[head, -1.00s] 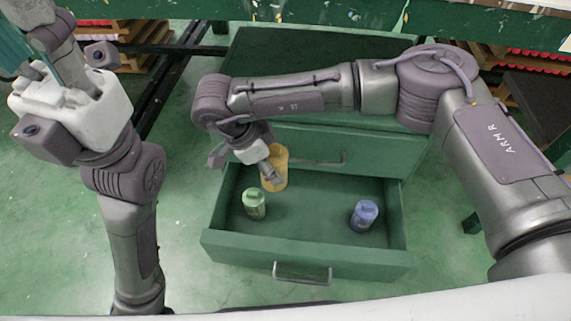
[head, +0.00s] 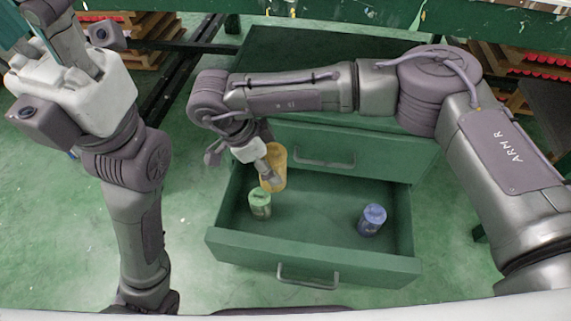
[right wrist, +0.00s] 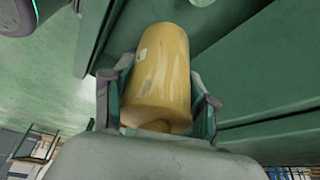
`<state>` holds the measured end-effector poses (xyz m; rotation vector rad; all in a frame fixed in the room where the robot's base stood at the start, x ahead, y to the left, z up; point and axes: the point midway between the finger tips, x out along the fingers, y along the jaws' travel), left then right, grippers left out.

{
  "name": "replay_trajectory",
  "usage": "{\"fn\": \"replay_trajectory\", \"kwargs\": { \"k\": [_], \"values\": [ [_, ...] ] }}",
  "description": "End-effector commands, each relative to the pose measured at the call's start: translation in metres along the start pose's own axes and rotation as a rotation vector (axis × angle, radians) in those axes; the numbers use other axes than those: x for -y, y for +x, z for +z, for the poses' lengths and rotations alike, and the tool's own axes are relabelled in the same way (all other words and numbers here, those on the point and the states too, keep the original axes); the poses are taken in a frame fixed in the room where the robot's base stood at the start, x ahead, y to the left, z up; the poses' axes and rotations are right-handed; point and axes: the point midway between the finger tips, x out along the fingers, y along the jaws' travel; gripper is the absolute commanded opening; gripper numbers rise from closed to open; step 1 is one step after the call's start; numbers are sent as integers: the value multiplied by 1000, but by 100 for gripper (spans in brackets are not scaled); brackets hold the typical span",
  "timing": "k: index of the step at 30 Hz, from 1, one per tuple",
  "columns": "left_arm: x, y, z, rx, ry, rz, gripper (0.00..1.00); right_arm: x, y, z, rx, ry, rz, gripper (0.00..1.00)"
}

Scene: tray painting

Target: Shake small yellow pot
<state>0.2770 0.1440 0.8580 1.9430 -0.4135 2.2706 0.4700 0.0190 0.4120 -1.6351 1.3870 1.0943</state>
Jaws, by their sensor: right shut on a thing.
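The small yellow pot (head: 274,167) is held above the back left part of the open drawer. My right gripper (head: 267,169) is shut on it. In the right wrist view the pot (right wrist: 155,75) is a plain yellow cylinder with a small pale patch, and a dark finger shows on each side of it. My left gripper (head: 65,65) is at the upper left, away from the drawer. Its fingers run toward the top edge of the picture, and I cannot tell whether they are open.
The open green drawer (head: 310,255) holds a small green pot (head: 260,204) at the left and a small blue pot (head: 372,219) at the right. The drawer floor between them is clear. A shut drawer (head: 370,155) is above. Shelves with red items stand behind.

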Motion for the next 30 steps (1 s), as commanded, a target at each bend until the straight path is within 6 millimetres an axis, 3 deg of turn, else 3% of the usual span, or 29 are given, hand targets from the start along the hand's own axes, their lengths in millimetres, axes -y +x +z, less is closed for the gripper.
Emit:
{"fn": "replay_trajectory", "kwargs": {
  "k": [6, 9, 11, 14, 18, 22, 25, 30],
  "values": [
    [2, -3, 6, 31, -4, -12, 37, -8, 16, -49, -3, 6, 2, 40],
    [2, -4, 6, 35, -5, -14, 37, -10, 22, -61, -1, 3, 1, 40],
    [2, -6, 6, 36, -5, -14, 37, -10, 24, -61, 0, 2, -1, 40],
    [1, -11, 5, 36, -5, -12, 37, -8, 19, -44, 0, -1, -3, 40],
    [-1, -1, -2, -9, 1, 2, 37, -2, 7, -12, 0, 0, -3, 40],
    [-1, 3, -4, -18, 2, 7, 37, 1, 0, 1, -2, 2, -1, 40],
    [0, 4, -2, -10, 1, 4, 37, 0, 2, -11, -3, 6, 1, 40],
    [1, 1, 2, 12, -2, -4, 37, -8, 16, -49, -3, 5, 2, 40]
  ]
}}
